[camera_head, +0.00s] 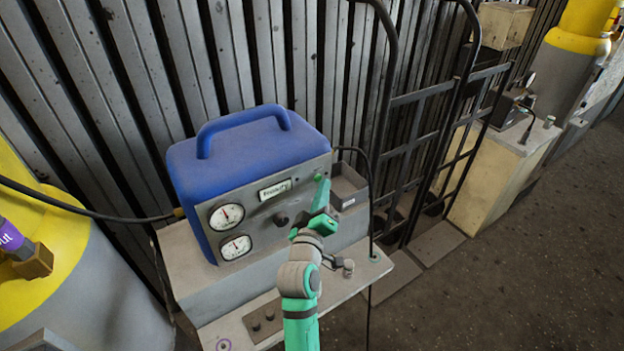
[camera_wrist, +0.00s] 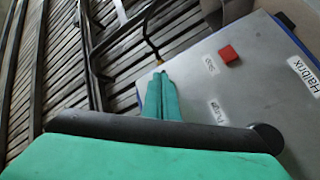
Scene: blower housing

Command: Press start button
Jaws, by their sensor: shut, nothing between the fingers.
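A blue machine (camera_head: 250,150) with a grey front panel (camera_head: 262,215) stands on a grey bench in the head view. A small green button (camera_head: 318,177) shows near the panel's upper right corner. My green gripper (camera_head: 324,186) is shut and empty, its tip at or just in front of that button; contact cannot be told. In the wrist view the shut fingers (camera_wrist: 160,76) reach the edge of a grey panel (camera_wrist: 225,95) with a square red button (camera_wrist: 228,54) to their right. Small labels sit beside them. No green button shows in the wrist view; the fingers may hide it.
Two round gauges (camera_head: 227,217) and a dark knob (camera_head: 281,218) are on the panel. A grey open box (camera_head: 347,186) stands right of the machine, with a black hand truck (camera_head: 410,130) beyond. A yellow-topped cylinder (camera_head: 60,250) stands at left. Open floor (camera_head: 520,270) lies at right.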

